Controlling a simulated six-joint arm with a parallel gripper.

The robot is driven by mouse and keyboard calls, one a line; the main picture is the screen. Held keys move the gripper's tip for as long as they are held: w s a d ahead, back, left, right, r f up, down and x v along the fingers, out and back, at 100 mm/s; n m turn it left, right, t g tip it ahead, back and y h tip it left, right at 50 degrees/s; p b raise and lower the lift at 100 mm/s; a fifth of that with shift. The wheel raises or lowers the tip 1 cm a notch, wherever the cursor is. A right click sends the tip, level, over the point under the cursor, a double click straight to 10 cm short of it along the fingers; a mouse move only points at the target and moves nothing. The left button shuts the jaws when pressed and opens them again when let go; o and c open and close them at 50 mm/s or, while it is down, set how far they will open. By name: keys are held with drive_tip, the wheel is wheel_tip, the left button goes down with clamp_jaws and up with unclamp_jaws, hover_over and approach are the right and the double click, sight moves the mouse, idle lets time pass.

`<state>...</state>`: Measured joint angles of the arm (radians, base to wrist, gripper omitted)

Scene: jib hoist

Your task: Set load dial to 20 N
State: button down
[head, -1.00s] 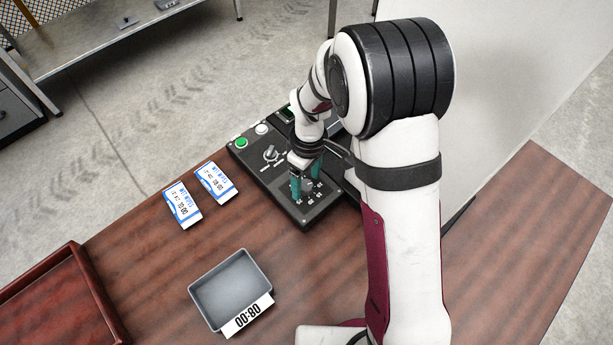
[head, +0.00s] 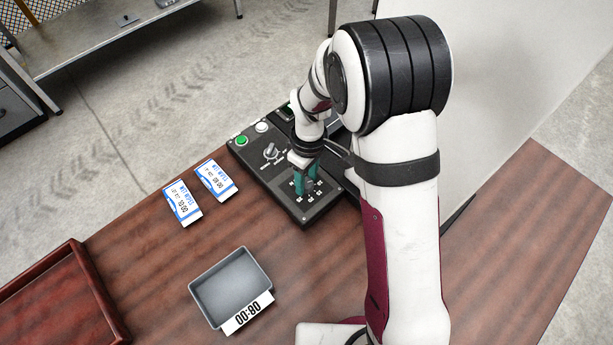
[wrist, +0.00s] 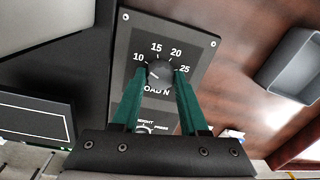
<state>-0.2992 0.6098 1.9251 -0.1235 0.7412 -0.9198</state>
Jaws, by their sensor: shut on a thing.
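The load dial is a dark round knob (wrist: 160,72) on the black control panel (wrist: 196,50), with the white marks 10, 15, 20 and 25 around it and "LOAD N" below. My gripper (wrist: 161,76) has its two green fingers shut on the knob, one on each side. A pale line shows on the knob's lower left, but I cannot tell its reading for sure. In the head view the panel (head: 262,172) stands on the bench and my gripper (head: 306,180) reaches down onto its near end, partly covering the dial.
A selector switch (head: 271,152), a green button (head: 241,140) and a white button (head: 261,127) sit farther along the panel. Two blue-and-white cards (head: 183,203) (head: 216,180), a grey bin (head: 222,284) and a wooden tray (head: 62,300) lie to the left. Bench between them is clear.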

drive_tip(key=m, duration=0.4)
drive_tip(key=shift+s+m, duration=0.1)
drive_tip(key=shift+m, duration=0.3)
drive_tip(key=m, duration=0.4)
drive_tip(key=shift+m, duration=0.3)
drive_tip(key=m, duration=0.4)
drive_tip(key=shift+t, duration=0.3)
drive_tip(key=shift+s+m, duration=0.1)
drive_tip(key=shift+m, duration=2)
drive_tip(key=shift+c, duration=2.2)
unclamp_jaws()
